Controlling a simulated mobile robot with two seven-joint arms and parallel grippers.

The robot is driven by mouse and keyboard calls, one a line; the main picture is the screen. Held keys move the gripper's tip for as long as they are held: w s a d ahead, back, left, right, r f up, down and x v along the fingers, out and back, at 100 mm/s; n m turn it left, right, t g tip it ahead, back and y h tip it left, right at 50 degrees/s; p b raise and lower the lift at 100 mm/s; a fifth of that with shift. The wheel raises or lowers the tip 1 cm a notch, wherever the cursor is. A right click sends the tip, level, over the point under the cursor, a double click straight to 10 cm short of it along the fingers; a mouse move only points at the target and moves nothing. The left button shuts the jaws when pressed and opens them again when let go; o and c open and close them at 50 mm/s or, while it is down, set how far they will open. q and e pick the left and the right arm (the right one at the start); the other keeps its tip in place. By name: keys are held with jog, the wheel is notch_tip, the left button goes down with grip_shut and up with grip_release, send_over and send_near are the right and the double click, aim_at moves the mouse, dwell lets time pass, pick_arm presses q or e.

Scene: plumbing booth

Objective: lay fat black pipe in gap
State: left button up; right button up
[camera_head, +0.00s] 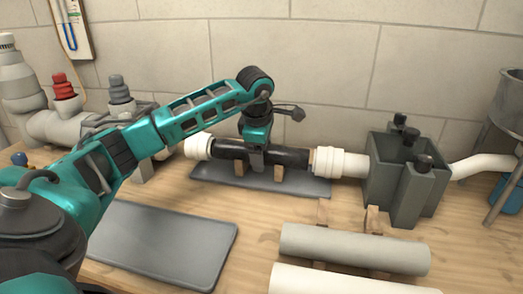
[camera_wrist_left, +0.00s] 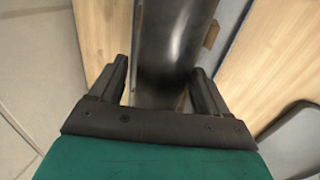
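The fat black pipe (camera_head: 288,158) lies level in the gap between a white pipe collar on the left (camera_head: 197,147) and one on the right (camera_head: 329,161). Its ends appear close to both collars; exact contact is unclear. Small wooden supports (camera_head: 279,172) stand beneath it. My left gripper (camera_head: 257,160) is down at the pipe's middle. In the left wrist view its fingers (camera_wrist_left: 160,68) stand apart on either side of the black pipe (camera_wrist_left: 172,40), with a sliver of space by the left finger. My right gripper is not in view.
A dark mat (camera_head: 315,187) lies under the pipe, and a grey tray (camera_head: 165,245) at front left. Grey (camera_head: 355,249) and white (camera_head: 345,282) pipes lie at front right. A grey box (camera_head: 405,180) stands right of the gap; valves with red (camera_head: 64,87) and grey knobs are at left.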

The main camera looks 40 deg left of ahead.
pick_arm(q)
jog(key=shift+o, duration=1.2)
jog(key=p+v, duration=0.3)
jog(key=v, duration=1)
